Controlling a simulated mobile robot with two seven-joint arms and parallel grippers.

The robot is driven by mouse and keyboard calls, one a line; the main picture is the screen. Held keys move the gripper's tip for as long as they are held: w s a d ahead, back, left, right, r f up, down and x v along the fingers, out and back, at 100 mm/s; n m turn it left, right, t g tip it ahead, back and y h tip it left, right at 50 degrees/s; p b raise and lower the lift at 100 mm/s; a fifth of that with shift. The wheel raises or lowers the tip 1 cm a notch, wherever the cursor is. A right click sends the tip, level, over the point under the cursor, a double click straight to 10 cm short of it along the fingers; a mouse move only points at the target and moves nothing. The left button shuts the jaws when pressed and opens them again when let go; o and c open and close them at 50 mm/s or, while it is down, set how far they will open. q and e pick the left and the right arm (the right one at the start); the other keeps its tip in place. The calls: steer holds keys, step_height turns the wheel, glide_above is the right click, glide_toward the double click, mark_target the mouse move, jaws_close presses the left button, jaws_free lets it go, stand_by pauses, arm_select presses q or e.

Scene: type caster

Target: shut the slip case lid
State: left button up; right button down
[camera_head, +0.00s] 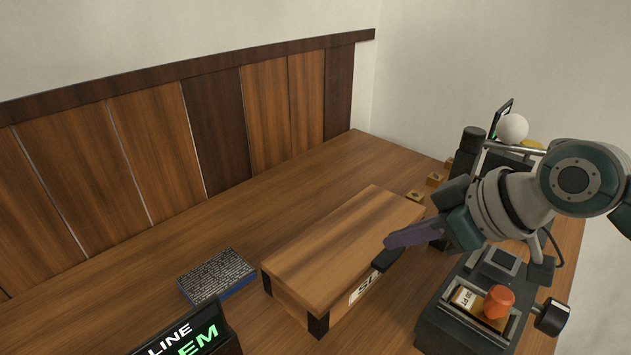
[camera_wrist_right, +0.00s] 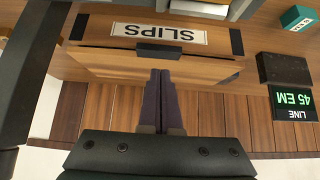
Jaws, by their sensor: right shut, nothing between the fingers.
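The slip case (camera_head: 335,245) is a long wooden box on the table with dark corner pieces and a white label on its front. Its wooden lid (camera_head: 345,232) lies flat over the box; I see no clear gap under it. A dark tab (camera_head: 388,257) sits at the lid's front edge. In the right wrist view the label (camera_wrist_right: 160,33) reads SLIPS, with the tab (camera_wrist_right: 158,51) beside it. My right gripper (camera_head: 390,241) is shut and empty, its purple fingers over the lid near the tab. The fingertips also show in the wrist view (camera_wrist_right: 160,74); contact is unclear. My left gripper is out of view.
A dark machine with an orange knob (camera_head: 499,301) stands right of the case. A blue-edged type block (camera_head: 217,275) and a lit sign (camera_head: 190,340) are to the left. A white ball (camera_head: 512,128) sits at the back right.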

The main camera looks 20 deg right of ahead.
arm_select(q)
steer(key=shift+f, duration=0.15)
arm_select(e)
steer(key=shift+f, duration=0.85)
